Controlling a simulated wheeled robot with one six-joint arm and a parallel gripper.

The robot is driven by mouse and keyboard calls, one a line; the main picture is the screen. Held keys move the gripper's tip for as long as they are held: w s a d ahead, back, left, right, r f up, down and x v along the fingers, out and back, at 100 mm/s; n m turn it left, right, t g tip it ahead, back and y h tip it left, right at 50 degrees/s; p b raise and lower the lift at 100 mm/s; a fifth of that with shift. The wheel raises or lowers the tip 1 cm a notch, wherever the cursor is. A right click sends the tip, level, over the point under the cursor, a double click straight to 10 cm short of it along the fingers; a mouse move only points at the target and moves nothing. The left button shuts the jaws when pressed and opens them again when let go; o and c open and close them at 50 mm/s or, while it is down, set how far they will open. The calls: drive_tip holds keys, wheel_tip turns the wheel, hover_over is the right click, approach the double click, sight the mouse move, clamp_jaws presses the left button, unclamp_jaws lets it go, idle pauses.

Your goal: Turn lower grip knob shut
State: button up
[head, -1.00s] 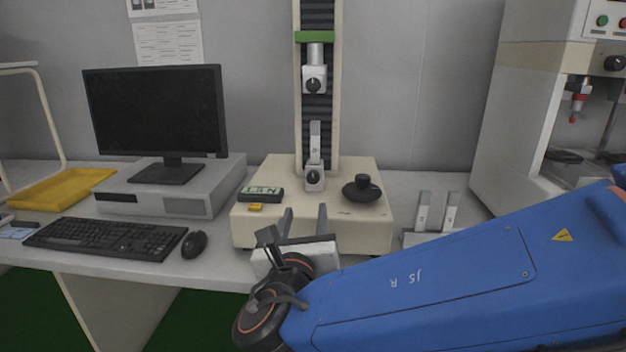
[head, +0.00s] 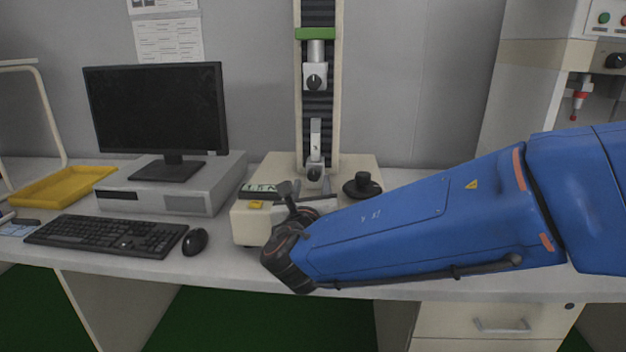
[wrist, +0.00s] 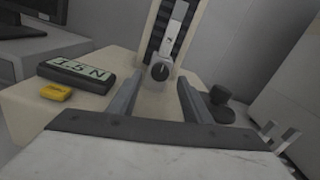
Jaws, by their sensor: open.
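The lower grip (head: 315,148) stands upright on the base of the testing machine, with a metal strip standing in it. Its dark round knob (head: 314,174) faces me on the grip's front. In the wrist view the knob (wrist: 160,71) lies beyond my gripper (wrist: 158,97), between the two fingers in the picture. The fingers are spread apart with nothing between them. In the head view my gripper (head: 300,196) is in front of the machine base, just below the knob, partly hidden by my wrist.
The upper grip (head: 315,76) hangs above on the column. A display reading 1.5 N (wrist: 77,75) and a yellow block (wrist: 56,92) sit left on the base; a black round control (head: 362,186) sits right. A keyboard (head: 105,235) and mouse (head: 195,242) lie further left.

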sight(313, 177)
drive_tip(key=shift+w, duration=2.05)
drive_tip(key=c, duration=1.1)
